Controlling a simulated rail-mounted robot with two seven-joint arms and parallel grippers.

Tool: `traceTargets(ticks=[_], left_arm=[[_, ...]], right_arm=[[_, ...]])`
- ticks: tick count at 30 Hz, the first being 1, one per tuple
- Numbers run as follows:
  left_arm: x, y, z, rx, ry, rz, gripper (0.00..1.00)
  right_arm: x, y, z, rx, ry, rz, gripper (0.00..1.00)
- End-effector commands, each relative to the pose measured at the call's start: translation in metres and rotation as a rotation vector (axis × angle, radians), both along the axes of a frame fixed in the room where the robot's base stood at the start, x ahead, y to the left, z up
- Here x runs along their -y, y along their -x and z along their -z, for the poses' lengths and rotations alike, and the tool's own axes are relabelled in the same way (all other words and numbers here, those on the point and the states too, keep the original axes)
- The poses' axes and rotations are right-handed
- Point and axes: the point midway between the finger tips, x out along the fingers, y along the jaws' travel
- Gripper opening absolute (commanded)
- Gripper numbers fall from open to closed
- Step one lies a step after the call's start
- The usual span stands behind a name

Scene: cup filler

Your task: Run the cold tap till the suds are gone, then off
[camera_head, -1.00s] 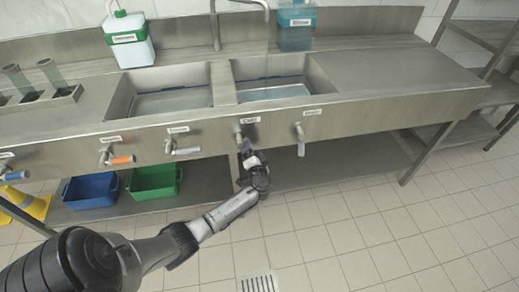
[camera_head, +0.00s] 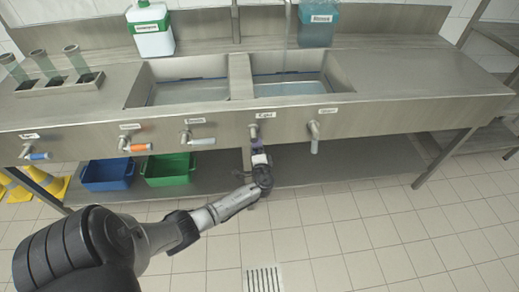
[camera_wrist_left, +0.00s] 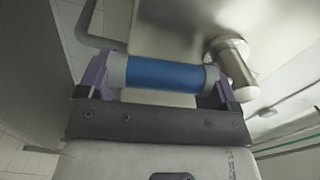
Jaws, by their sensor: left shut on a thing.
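The cold tap (camera_head: 254,131) is on the sink's front panel below a label that reads Cold. In the left wrist view its blue handle (camera_wrist_left: 164,74) lies across between my two purple fingers, beside its metal valve body (camera_wrist_left: 233,62). My left gripper (camera_head: 258,152) is shut on this handle, which it mostly hides in the head view. A faint thin stream (camera_head: 286,55) seems to fall from the spout into the right basin (camera_head: 338,82). Greyish-blue liquid (camera_head: 290,88) covers that basin's floor; I cannot make out suds. My right gripper is not in view.
Other handles flank the cold tap: a white one (camera_head: 203,141) to the left and a grey one (camera_head: 314,146) to the right. A blue bin (camera_head: 108,175) and a green bin (camera_head: 168,170) sit on the lower shelf. A teal container (camera_head: 318,25) stands behind the right basin.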

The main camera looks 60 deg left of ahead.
Motion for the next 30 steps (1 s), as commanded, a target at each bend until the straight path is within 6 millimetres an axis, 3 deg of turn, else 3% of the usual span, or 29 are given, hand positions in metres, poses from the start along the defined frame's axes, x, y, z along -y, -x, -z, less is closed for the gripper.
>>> traceTargets(ticks=[10,11,15,23,30], left_arm=[[0.000,0.000,0.000,0.000,0.000,-0.001,0.42],[0.000,0.000,0.000,0.000,0.000,-0.001,0.87],[0.000,0.000,0.000,0.000,0.000,-0.001,1.00],[0.001,0.001,0.000,0.000,0.000,0.000,1.00],[0.029,0.013,-0.001,-0.001,0.002,0.002,1.00]], right_arm=[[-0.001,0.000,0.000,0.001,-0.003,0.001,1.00],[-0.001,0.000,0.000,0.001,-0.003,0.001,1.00],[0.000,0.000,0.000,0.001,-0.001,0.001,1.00],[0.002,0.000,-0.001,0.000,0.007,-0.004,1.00],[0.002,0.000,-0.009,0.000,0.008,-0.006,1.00]])
